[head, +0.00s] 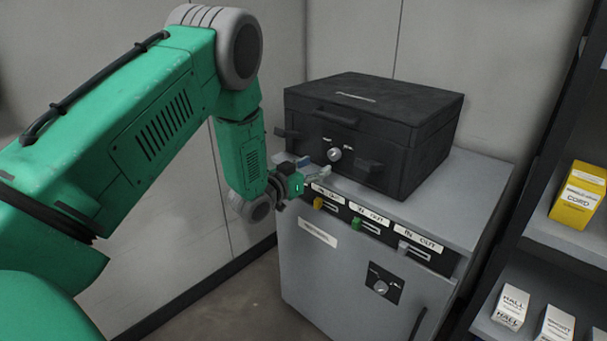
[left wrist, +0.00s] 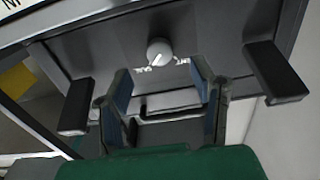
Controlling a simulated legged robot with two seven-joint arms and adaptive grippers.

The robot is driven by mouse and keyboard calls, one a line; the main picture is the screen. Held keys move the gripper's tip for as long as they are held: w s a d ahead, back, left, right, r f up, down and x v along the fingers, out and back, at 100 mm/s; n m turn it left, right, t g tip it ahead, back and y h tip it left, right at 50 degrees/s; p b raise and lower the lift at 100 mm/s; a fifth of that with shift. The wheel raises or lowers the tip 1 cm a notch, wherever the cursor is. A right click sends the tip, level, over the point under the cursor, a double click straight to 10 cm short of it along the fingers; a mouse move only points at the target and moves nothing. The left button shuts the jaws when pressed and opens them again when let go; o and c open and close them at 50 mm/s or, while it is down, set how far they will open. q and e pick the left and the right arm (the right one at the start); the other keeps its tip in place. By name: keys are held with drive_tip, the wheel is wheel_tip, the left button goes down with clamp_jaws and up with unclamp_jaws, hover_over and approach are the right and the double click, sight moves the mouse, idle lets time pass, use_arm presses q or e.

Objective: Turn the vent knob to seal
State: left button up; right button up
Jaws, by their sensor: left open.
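A small round light-grey knob (head: 334,154) sits on the front of a black case (head: 375,118), with two small labels above it that I cannot read. In the left wrist view the knob (left wrist: 159,51) shows beyond my fingers, with a pale mark on its face; which label it points to is unclear. My left gripper (head: 313,168) is open in front of the case, just below and left of the knob. In the left wrist view its two fingers (left wrist: 163,88) stand apart with nothing between them, and the knob lies past their tips, apparently untouched. My right gripper is out of view.
The case has a black latch on each side of the knob (head: 369,166) and a handle. A dark shelf (head: 540,230) with boxes is at right.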

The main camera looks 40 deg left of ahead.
use_arm(q)
drive_tip(key=shift+s+a+f, duration=0.1)
drive_tip(key=shift+s, duration=1.25)
drive_tip(key=shift+s+a, duration=0.1)
drive_tip(key=shift+s, duration=1.2)
